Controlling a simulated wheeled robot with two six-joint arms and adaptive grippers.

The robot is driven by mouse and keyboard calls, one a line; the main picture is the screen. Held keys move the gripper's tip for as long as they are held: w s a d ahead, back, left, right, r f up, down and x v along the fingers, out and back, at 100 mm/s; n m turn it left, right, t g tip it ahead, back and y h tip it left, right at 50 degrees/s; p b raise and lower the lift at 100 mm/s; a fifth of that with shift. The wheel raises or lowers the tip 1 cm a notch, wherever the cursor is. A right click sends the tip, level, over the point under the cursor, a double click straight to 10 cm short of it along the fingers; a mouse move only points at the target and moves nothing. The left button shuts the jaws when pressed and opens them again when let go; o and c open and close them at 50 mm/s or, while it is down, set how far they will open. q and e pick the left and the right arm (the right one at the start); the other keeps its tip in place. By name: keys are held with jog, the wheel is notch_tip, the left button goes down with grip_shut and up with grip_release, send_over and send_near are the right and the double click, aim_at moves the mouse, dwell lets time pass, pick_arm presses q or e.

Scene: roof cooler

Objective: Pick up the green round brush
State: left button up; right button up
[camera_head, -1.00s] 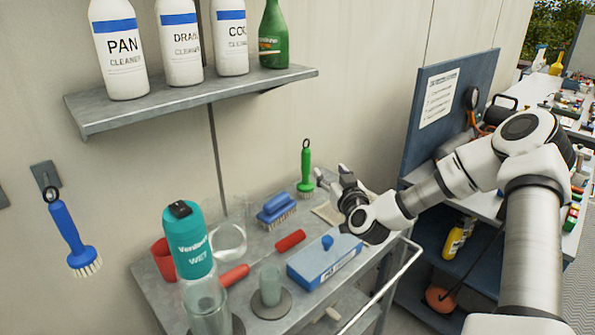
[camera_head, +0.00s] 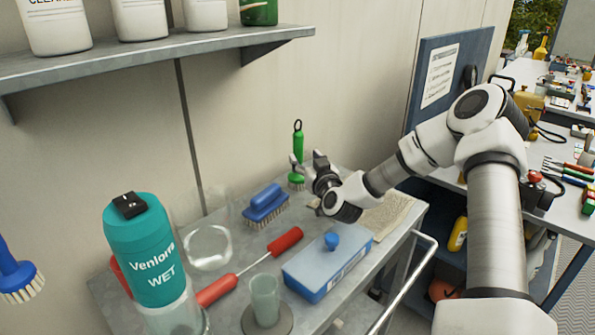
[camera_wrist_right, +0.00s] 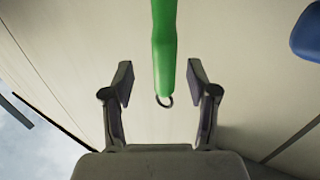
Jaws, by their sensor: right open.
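The green round brush (camera_head: 298,150) stands upright at the back of the grey metal cart, against the wall, with a black ring at its top and pale bristles at its base. My right gripper (camera_head: 304,166) is open and right at the brush, in front of its lower part. In the right wrist view the green handle (camera_wrist_right: 164,45) runs between the two open fingers of my right gripper (camera_wrist_right: 160,85). No finger visibly touches it. The brush's bristles are outside that wrist view. My left gripper does not show.
On the cart (camera_head: 235,275), a blue brush (camera_head: 266,205) lies just left of my gripper. A blue box (camera_head: 327,268), a red-handled tool (camera_head: 285,240), a small glass (camera_head: 265,300) and a teal bottle (camera_head: 140,250) stand nearby. A shelf (camera_head: 230,42) overhangs at upper left.

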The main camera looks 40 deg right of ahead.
aim_at(300, 153)
jog(key=x, duration=0.5)
jog(key=shift+w+a, duration=0.15)
jog(key=shift+a, duration=0.15)
jog(key=shift+r, duration=0.1)
grip_shut()
jog(key=shift+r, duration=0.1)
notch_tip(300, 153, up, 10)
jog(key=shift+f+p, duration=0.1)
jog(key=shift+p, duration=0.35)
